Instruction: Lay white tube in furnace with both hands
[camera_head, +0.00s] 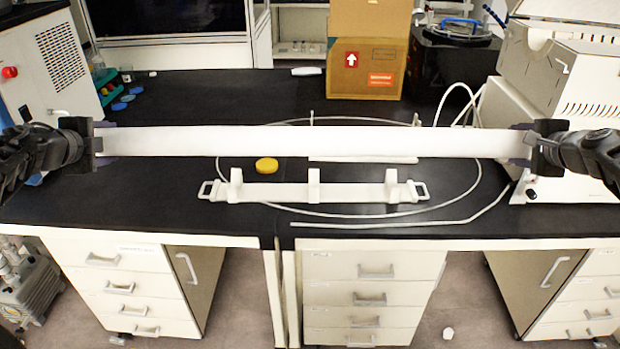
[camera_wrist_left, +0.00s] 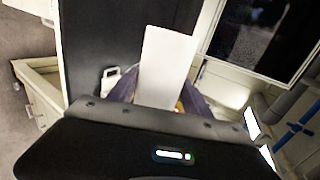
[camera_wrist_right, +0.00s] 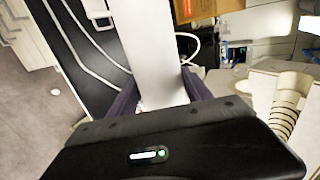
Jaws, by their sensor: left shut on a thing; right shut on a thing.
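The long white tube (camera_head: 320,140) is held level above the black bench, spanning most of the head view. My left gripper (camera_head: 106,141) is shut on its left end, and my right gripper (camera_head: 524,146) is shut on its right end. The tube also runs out from between the fingers in the left wrist view (camera_wrist_left: 166,65) and the right wrist view (camera_wrist_right: 148,50). A white slotted unit (camera_head: 575,85) with a raised, tilted upper part stands at the right; it looks like the furnace, but its inside is hidden.
A white rack (camera_head: 335,192) with upright holders lies below the tube. A yellow round piece (camera_head: 266,165), another white rod (camera_head: 362,159) and looping pale tubing (camera_head: 400,225) lie near it. A cardboard box (camera_head: 365,68) stands behind. The bench's left part is mostly clear.

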